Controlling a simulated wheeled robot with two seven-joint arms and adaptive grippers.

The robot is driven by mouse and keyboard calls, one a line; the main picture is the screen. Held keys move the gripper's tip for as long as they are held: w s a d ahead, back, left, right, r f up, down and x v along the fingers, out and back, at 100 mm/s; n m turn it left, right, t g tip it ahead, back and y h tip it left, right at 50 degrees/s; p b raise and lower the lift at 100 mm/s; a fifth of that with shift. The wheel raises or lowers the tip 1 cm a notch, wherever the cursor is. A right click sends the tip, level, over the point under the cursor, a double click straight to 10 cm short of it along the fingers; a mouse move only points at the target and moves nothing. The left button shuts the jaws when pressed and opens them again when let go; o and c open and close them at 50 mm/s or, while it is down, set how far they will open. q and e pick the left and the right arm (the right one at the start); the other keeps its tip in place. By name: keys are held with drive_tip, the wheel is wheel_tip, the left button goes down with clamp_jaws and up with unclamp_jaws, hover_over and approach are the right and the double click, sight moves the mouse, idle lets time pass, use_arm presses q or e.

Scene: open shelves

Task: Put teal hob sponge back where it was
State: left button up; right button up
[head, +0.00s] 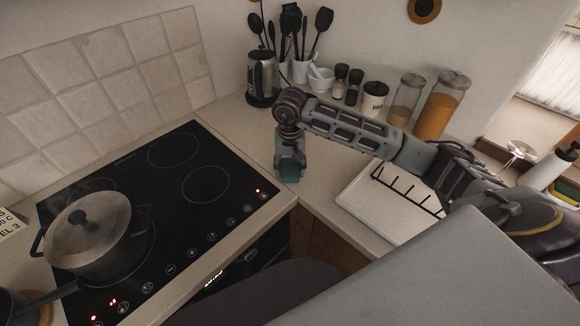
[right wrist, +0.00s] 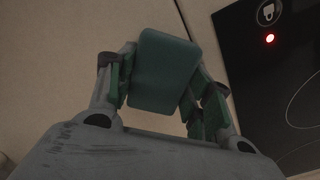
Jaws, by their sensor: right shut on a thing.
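The teal sponge (head: 290,169) is at the lower end of my right arm, beside the right edge of the black hob (head: 170,215). My right gripper (head: 289,160) is shut on it. In the right wrist view the sponge (right wrist: 165,72) sits between the two fingers of the gripper (right wrist: 162,85), over the pale worktop (right wrist: 60,50). The hob (right wrist: 275,70) shows at the right there, with a red light. I cannot tell whether the sponge touches the worktop. My left gripper is not in view.
A lidded pot (head: 88,235) stands on the hob at the left. A kettle (head: 262,77), a utensil holder (head: 302,68), a mortar (head: 320,80) and jars (head: 440,105) line the back wall. A white drainer tray (head: 365,205) lies right of the hob. The worktop behind the sponge is clear.

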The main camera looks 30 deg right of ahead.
sight(290, 167)
drive_tip(key=o, duration=0.9)
drive_tip(key=shift+c, duration=0.2)
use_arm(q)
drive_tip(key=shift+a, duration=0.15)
use_arm(e)
drive_tip(key=shift+o, duration=0.7)
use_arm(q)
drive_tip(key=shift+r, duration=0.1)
use_arm(e)
drive_tip(key=shift+r, duration=0.15)
drive_tip(key=shift+r, duration=0.15)
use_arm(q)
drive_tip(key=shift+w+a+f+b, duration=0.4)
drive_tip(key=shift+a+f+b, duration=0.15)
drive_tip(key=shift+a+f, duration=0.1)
use_arm(e)
wheel_tip(290, 167, up, 12)
